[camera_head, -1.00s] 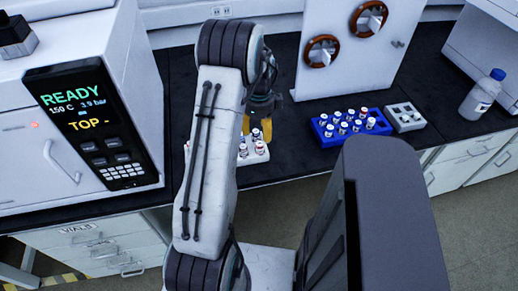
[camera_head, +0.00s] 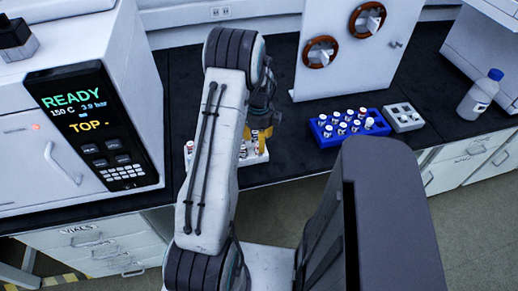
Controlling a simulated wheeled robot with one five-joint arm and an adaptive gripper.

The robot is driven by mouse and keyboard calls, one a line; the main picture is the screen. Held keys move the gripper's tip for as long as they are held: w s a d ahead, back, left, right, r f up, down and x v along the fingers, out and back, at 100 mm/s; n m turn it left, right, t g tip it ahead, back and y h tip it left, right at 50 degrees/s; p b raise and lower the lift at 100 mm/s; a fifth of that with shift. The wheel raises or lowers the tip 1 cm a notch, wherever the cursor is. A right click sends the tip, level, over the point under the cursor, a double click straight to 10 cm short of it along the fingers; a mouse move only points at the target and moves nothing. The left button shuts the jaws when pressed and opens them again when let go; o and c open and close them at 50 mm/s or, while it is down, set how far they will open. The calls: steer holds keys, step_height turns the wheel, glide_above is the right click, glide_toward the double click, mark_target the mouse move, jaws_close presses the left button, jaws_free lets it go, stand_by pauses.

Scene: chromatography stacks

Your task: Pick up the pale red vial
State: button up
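My gripper (camera_head: 262,134), with yellow fingertips, is low over the right part of a white vial rack (camera_head: 252,160) on the dark bench. My arm hides much of the rack and part of the gripper. I cannot tell whether the fingers are apart or shut, or whether they touch a vial. A few white-capped vials show at the rack's edges, one with a reddish tint (camera_head: 189,148) at its left end. I cannot tell for sure which vial is the pale red one.
A blue rack (camera_head: 323,141) of several white-capped vials stands to the right, beside a small grey block (camera_head: 403,117). A blue-capped bottle (camera_head: 479,97) is farther right. A white instrument with a READY screen (camera_head: 92,115) is at left. Bare bench lies between the racks.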

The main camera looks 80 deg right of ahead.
steer(key=shift+f, duration=1.5)
steer(key=shift+c, duration=0.4)
jaws_close()
